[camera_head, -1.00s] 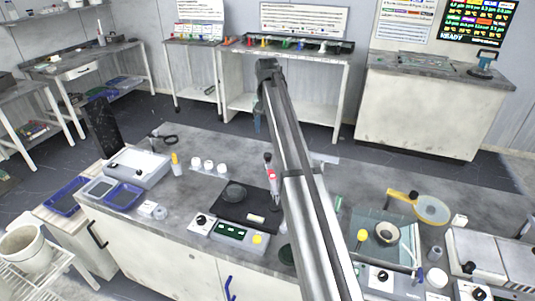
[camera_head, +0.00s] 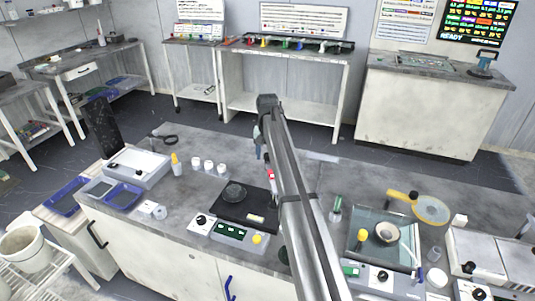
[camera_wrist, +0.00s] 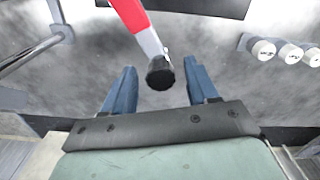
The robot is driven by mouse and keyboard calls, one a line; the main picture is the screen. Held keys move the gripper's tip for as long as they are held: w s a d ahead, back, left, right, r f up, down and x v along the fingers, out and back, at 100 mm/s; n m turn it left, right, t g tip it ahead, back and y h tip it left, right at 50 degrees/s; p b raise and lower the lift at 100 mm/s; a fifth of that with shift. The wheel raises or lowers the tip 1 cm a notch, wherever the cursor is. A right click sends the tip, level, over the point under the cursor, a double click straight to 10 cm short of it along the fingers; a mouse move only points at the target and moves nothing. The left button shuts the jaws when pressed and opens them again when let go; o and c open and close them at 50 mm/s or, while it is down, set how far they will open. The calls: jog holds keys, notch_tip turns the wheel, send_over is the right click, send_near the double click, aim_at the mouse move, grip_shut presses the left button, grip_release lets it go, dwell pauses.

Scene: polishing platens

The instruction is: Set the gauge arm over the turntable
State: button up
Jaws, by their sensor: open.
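The gauge arm, a red and white bar with a black end, shows at the top middle of the wrist view (camera_wrist: 150,40). Its black end appears between my open blue fingers (camera_wrist: 160,88), with gaps on both sides; I cannot tell its depth from them. In the head view only a red bit of it (camera_head: 271,174) shows beside my arm, which hides the rest. My gripper (camera_head: 257,148) hangs behind it there. The turntable seems to be the dark round disc (camera_head: 235,191) on a black board (camera_head: 228,212), left of my arm.
Three white pots (camera_head: 209,166) and a yellow-topped bottle (camera_head: 177,165) stand left of my gripper. A control box (camera_head: 232,233) sits before the black board.

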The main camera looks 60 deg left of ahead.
grip_shut()
dwell(0.5)
